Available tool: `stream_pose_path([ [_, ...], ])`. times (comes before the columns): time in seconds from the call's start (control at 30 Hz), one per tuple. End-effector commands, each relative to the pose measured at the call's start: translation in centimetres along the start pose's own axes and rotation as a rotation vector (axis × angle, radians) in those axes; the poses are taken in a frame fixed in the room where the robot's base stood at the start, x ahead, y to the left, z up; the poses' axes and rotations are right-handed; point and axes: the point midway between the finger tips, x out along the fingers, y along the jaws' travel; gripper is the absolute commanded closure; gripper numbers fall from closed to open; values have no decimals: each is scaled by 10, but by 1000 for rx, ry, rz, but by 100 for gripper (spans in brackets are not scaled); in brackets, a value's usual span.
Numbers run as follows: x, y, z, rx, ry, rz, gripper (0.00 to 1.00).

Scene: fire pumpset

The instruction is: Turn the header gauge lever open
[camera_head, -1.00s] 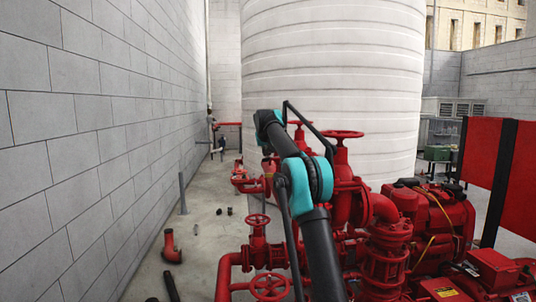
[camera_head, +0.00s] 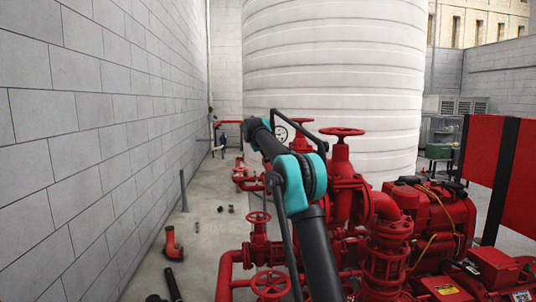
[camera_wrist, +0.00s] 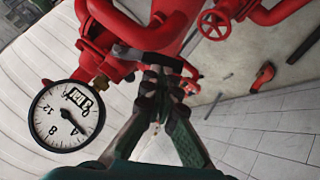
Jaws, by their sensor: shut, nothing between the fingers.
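In the head view the gauge (camera_head: 281,132) shows just behind my arm. A dark grey lever (camera_wrist: 130,53) projects from the red pipe body beside the gauge, toward my fingertips. My gripper (camera_wrist: 160,72) is shut and empty, with its tips at or very near the lever's end. Whether they touch it I cannot tell. In the head view my gripper is hidden behind my arm.
Red pump pipework with handwheels (camera_head: 342,132) stands close right of and below my arm. A red engine (camera_head: 432,220) is farther right. A block wall (camera_head: 90,140) runs along the left.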

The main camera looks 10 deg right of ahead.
Motion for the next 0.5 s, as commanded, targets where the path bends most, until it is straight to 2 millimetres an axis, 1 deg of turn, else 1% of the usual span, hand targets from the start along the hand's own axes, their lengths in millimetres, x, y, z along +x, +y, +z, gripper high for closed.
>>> stream_pose_path([
  [0.03, 2, -4, 2, -32, 1, 30, 100],
  [0.2, 10, -9, 10, -147, 0, 146, 100],
  [0.5, 24, -13, 24, -348, 0, 349, 100],
])
